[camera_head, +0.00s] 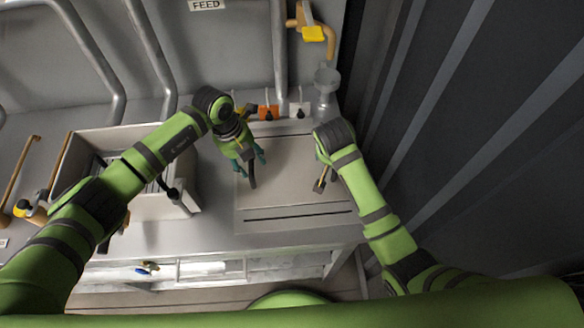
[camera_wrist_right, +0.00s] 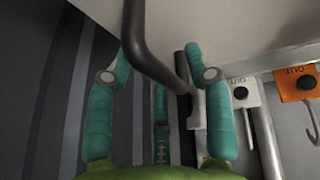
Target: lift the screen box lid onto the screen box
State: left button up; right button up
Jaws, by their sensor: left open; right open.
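The screen box lid (camera_head: 285,190) is a flat pale panel lying on the right part of the bench, with a dark handle at each side. The open screen box (camera_head: 150,207) is a pale tray-like box to its left, partly covered by my left arm. My left gripper (camera_head: 251,163) is open at the lid's left handle (camera_head: 253,178). My right gripper (camera_wrist_right: 157,62) is open, with the dark bent handle (camera_wrist_right: 147,45) passing between its teal fingers in the wrist view. In the head view the right fingers are mostly hidden by the wrist; the right handle (camera_head: 321,181) shows below.
Orange (camera_head: 267,112) and white (camera_head: 299,108) tagged valves and a clear funnel-like part (camera_head: 326,82) stand behind the lid. Grey pipes rise at the back. A dark ribbed wall (camera_head: 470,130) closes the right side. Bare bench (camera_head: 215,185) lies between box and lid.

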pick_arm(q)
jog(key=shift+f, duration=0.3)
pick_arm(e)
jog(key=shift+w+f, duration=0.15)
jog(key=shift+f, duration=0.1)
pick_arm(q)
grip_shut()
pick_arm(e)
grip_shut()
pick_arm(q)
jog(key=shift+w+r, duration=0.1)
jog(key=shift+r, duration=0.2)
pick_arm(e)
jog(key=shift+r, duration=0.25)
